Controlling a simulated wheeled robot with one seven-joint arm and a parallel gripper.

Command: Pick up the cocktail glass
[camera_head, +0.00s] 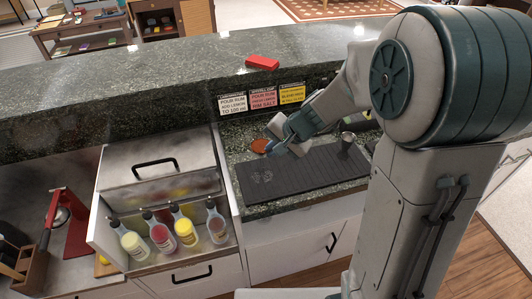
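I cannot make out a cocktail glass for sure in the head view. My gripper (283,149) is low over the back edge of the black bar mat (290,176), left of its middle. Its fingers are small and partly hidden by my wrist, so I cannot tell whether it is open or shut or holds anything. An orange-brown round item (259,146) lies just left of it. A small grey metal-looking cup (346,141) stands at the mat's back right. My arm hides part of the counter behind and right of it.
A raised dark stone ledge (130,88) runs behind the counter, with a red object (262,62) on it. Recipe cards (263,98) stand against its front. The mat's front is clear.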

